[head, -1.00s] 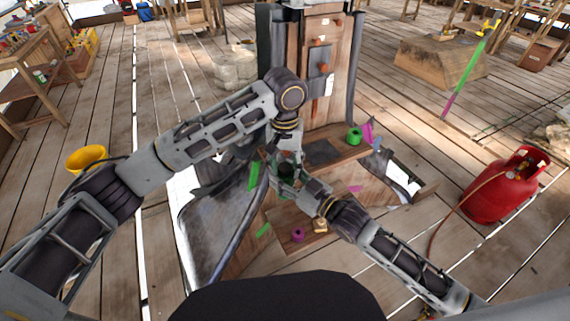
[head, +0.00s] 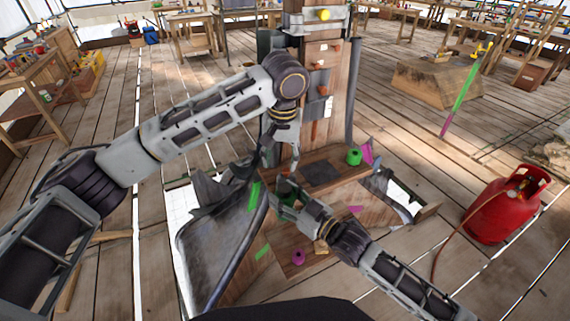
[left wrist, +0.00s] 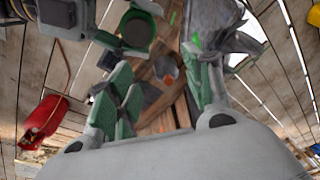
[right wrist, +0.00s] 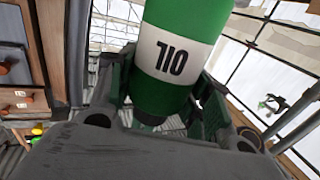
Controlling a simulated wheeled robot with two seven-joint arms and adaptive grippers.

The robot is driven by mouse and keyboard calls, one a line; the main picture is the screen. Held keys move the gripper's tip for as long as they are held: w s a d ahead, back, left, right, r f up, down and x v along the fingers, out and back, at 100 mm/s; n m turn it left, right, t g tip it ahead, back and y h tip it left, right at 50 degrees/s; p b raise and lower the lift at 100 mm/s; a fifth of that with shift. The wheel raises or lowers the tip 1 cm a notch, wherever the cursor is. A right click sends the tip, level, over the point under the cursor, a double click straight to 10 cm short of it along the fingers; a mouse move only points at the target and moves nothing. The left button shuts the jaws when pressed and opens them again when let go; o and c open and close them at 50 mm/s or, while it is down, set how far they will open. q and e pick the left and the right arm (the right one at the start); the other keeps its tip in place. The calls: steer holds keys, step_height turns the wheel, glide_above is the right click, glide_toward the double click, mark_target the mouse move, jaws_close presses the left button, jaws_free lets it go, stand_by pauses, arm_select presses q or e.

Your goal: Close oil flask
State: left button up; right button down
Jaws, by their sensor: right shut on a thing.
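The green oil flask (right wrist: 172,95) has a white label band reading OIL, upside down in the right wrist view. My right gripper (head: 287,196) is shut around it. In the left wrist view the flask's round green end with a dark middle (left wrist: 137,28) shows near the top, beside my right gripper. My left gripper (head: 281,163) points down just above the flask in the head view. Its green-padded fingers are apart in the left wrist view (left wrist: 162,95), with nothing between them. I cannot make out a separate cap for the flask.
A wooden post (head: 320,85) with pegs stands behind my grippers. A red gas cylinder (head: 505,205) stands at the right. A dark grey sheet-like piece (head: 215,230) is at the left.

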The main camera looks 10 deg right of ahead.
mark_target(285, 187)
arm_select(q)
steer(key=shift+s+d+m+g, duration=0.15)
steer(key=shift+s+m+g, duration=0.35)
steer(key=shift+s+m, duration=0.55)
steer(key=shift+s+d+m+g, duration=0.1)
steer(key=shift+s+m+g, duration=0.15)
steer(key=shift+m, duration=0.6)
steer(key=shift+s+d+m, duration=0.1)
steer(key=shift+s+m, duration=0.1)
steer(key=shift+m, duration=1.1)
steer(key=shift+f, duration=0.1)
steer(key=shift+f, duration=3.95)
